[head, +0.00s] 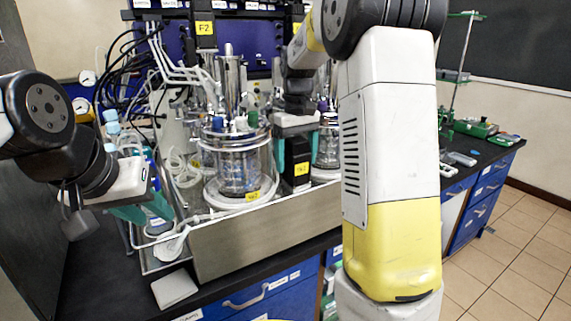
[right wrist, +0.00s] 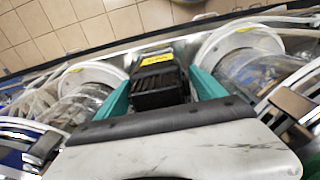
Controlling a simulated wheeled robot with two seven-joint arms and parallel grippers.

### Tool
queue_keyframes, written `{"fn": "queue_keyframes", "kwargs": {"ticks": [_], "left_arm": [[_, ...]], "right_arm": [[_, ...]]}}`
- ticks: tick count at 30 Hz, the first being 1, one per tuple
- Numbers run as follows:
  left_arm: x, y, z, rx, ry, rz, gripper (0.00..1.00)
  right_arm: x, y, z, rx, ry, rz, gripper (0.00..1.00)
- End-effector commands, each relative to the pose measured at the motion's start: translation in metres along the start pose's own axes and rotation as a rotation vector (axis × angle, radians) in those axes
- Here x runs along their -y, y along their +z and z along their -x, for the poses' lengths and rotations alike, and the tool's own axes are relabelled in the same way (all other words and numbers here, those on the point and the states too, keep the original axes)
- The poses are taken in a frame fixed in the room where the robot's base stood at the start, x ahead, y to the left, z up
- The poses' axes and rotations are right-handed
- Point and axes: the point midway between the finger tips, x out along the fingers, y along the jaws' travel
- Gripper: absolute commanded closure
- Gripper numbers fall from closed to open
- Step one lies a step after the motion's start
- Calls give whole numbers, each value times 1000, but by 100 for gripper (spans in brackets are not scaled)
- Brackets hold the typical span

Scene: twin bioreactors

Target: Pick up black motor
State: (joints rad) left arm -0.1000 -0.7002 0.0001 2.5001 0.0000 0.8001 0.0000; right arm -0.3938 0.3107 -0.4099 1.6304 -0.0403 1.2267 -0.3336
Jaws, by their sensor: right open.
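The black motor (head: 298,170) with a yellow label stands upright between the two glass vessels. In the right wrist view the black motor (right wrist: 155,84) lies between the teal fingers of my right gripper (right wrist: 158,80). The fingers are open on either side of it, and I cannot tell whether either touches it. In the head view my right gripper (head: 296,158) points down over the motor, and its body hides the motor's top. My left gripper (head: 146,208) is at the left over the bench, apart from the motor. Its teal fingers are partly hidden, so its opening is unclear.
A glass bioreactor vessel (head: 238,170) stands left of the motor, and another (head: 328,148) stands right of it, partly hidden by my right arm. A metal tray wall (head: 255,232) runs along the front. Tubes and cables (head: 130,65) crowd the left back.

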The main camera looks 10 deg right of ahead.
Motion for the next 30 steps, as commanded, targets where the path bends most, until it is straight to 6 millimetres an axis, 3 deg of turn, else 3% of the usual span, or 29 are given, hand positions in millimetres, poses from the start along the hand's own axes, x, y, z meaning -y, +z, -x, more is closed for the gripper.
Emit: {"fn": "queue_keyframes", "kwargs": {"ticks": [3,10,22,30], "left_arm": [[0,0,0,0,0,0,64],[0,0,0,0,0,0,64],[0,0,0,0,0,0,64],[0,0,0,0,0,0,64]], "right_arm": [[0,0,-10,0,0,0,20],[0,0,-10,-2,1,0,20],[0,0,-10,-2,1,0,99],[0,-1,-9,-5,1,0,100]]}}
